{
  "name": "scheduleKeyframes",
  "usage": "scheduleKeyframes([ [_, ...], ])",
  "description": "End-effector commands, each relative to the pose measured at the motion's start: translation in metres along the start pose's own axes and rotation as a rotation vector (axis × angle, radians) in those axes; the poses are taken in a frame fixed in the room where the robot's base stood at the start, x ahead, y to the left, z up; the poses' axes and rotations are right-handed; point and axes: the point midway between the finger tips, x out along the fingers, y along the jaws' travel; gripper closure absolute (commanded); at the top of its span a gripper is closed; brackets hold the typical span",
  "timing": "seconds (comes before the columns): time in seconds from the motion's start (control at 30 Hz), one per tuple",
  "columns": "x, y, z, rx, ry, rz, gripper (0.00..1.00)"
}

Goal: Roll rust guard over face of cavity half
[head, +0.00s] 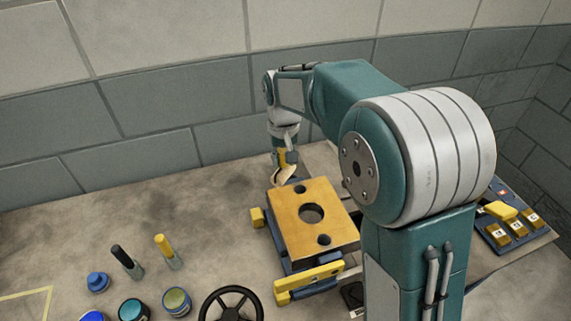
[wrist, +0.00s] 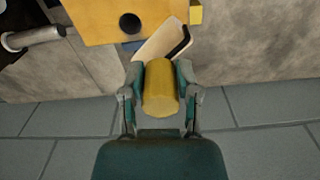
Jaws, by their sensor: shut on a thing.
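The cavity half (head: 290,222) is a flat orange-brown block with a large hole in its middle and smaller holes near its edges. It lies face up in a blue holder with yellow parts. My gripper (head: 286,158) is at the block's far edge, pointing down. It is shut on the thick yellow handle (wrist: 160,92) of the roller. The roller's cream head (wrist: 163,38), with a black strip on one side, overlaps the block's edge in the wrist view. I cannot tell whether it touches the face. Part of the block (wrist: 105,18) shows there too.
Blue, teal and olive-lidded pots (head: 133,309) stand at front left, near a black-handled tool (head: 122,257) and a yellow-handled tool (head: 162,246). A black handwheel (head: 231,308) is at the front. A blue tray (head: 512,222) with yellow pieces is at right. A block wall (head: 150,110) stands close behind.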

Motion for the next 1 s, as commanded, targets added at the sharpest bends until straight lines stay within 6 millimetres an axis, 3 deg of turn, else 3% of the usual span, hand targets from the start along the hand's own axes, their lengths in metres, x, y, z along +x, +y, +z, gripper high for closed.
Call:
scheduleKeyframes([
  [0.3, -0.025, 0.010, 0.007, 0.002, 0.003, -0.007, 1.00],
  [1.0, -0.026, 0.007, 0.007, 0.001, 0.001, -0.004, 1.00],
])
